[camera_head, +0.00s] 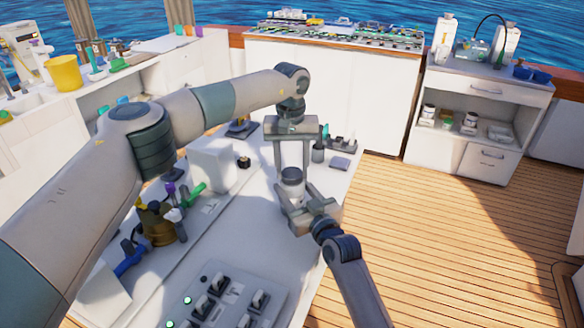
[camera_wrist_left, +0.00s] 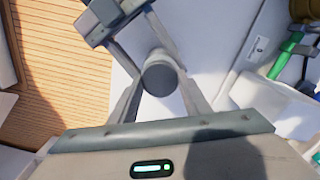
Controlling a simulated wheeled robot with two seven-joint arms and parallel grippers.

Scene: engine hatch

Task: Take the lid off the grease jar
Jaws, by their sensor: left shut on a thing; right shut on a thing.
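The grease jar (camera_head: 291,190) is a small pale cylinder above the white worktop, largely hidden by the grippers. Its grey round lid (camera_head: 292,174) sits at its top; I cannot tell whether there is a gap between them. My left gripper (camera_head: 292,170) points down from above, its two fingers shut on the lid's sides. In the left wrist view the lid (camera_wrist_left: 160,72) shows end-on between these fingers. My right gripper (camera_head: 292,197) comes from the lower right and is shut around the jar's body. It also shows at the top of the left wrist view (camera_wrist_left: 142,48).
A white box (camera_head: 212,165) and a brown holder with coloured-handled tools (camera_head: 160,222) stand left of the grippers. A switch panel (camera_head: 228,300) lies in front. A dark cup (camera_head: 318,152) stands behind. Wooden deck (camera_head: 450,240) is open on the right.

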